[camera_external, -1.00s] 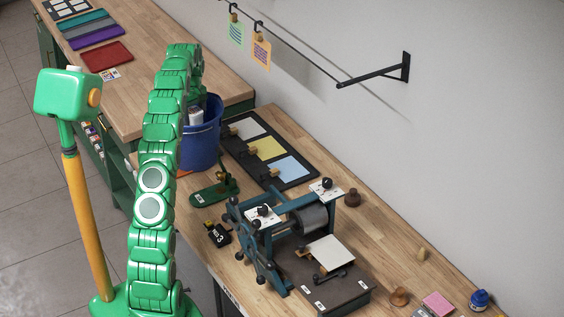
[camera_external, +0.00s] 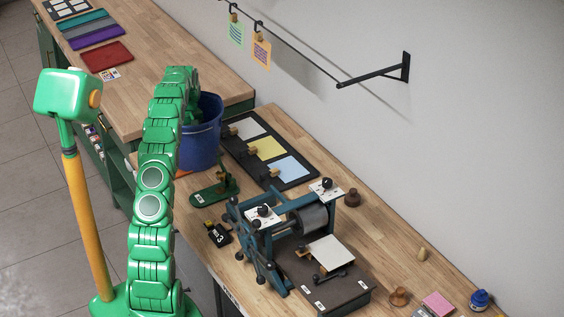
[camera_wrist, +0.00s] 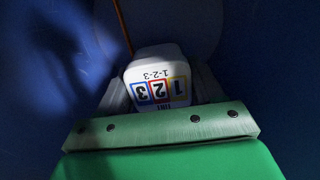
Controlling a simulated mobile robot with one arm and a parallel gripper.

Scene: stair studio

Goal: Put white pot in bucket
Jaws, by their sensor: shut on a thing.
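The blue bucket (camera_external: 201,142) stands on the bench behind my arm, partly hidden by it. The white pot (camera_wrist: 158,68), with a label of coloured squares numbered 1, 2, 3, shows in the wrist view between the fingers. My gripper (camera_wrist: 160,88) is shut on the white pot. Dark blue bucket walls surround the pot and gripper in the wrist view, so they are down inside the bucket. In the external view the gripper and pot are hidden by my arm and the bucket. I cannot tell whether the pot touches the bucket's floor.
A rack of coloured cards (camera_external: 264,150) lies right of the bucket. A green stapler-like tool (camera_external: 215,190) and a printing press (camera_external: 300,232) stand in front of it. A wall rail (camera_external: 372,76) runs above the bench. A thin orange stick (camera_wrist: 124,26) shows inside the bucket.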

